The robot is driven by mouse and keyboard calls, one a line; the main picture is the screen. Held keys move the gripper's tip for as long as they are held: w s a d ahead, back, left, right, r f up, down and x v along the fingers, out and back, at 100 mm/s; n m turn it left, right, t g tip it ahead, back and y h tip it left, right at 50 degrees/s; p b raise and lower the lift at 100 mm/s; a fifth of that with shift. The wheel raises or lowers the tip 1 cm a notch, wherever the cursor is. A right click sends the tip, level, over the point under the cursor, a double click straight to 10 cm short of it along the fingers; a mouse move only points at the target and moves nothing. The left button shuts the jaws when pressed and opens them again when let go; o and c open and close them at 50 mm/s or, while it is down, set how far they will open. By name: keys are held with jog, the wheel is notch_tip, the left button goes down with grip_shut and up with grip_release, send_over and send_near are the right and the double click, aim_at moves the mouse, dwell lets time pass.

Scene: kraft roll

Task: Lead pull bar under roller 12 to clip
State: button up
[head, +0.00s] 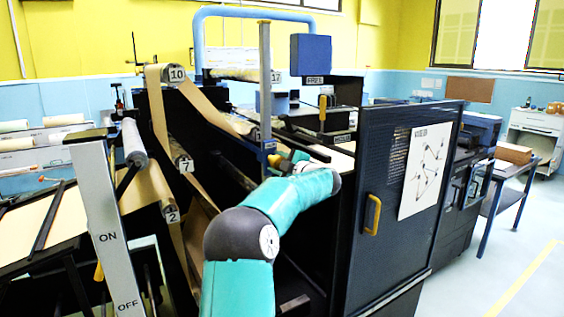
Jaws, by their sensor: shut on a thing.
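My gripper (274,161) is at the end of my teal arm, inside the machine frame, near the foot of a grey upright post. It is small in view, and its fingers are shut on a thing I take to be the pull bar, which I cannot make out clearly. The brown kraft web (205,104) runs over roller 10 (177,74) and slopes down to the right, ending close to my gripper. I cannot read a number 12 on any roller. I cannot pick out the clip.
Roller 7 (185,164) and roller 2 (170,213) are left of my arm, with the web passing them. Roller 17 (275,77) is above and beyond my gripper. A dark cabinet door (380,240) with a yellow handle stands right. An ON/OFF lever (103,225) stands front left.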

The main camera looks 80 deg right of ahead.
aim_at(315, 153)
jog(key=s+d, duration=0.9)
jog(key=s, duration=0.1)
jog(key=shift+s+r, duration=0.1)
jog(key=shift+r, duration=0.15)
jog(key=o, duration=1.4)
jog(key=shift+a+r, duration=0.1)
jog(key=shift+r, duration=0.05)
jog(key=shift+o, duration=0.8)
jog(key=shift+s+a+r, duration=0.1)
jog(key=shift+s+a, duration=0.15)
jog(key=shift+s, duration=0.15)
jog(key=shift+o, duration=0.5)
jog(key=v, duration=0.7)
jog(key=shift+w+a+r, duration=0.15)
jog(key=shift+w+a, duration=0.05)
jog(key=shift+a, duration=0.3)
jog(key=shift+s+a+f, duration=0.15)
jog(key=shift+s+f, duration=0.05)
jog(key=shift+f, duration=0.05)
jog(key=shift+w+a, duration=0.1)
jog(key=shift+a, duration=0.15)
jog(key=shift+f, duration=0.1)
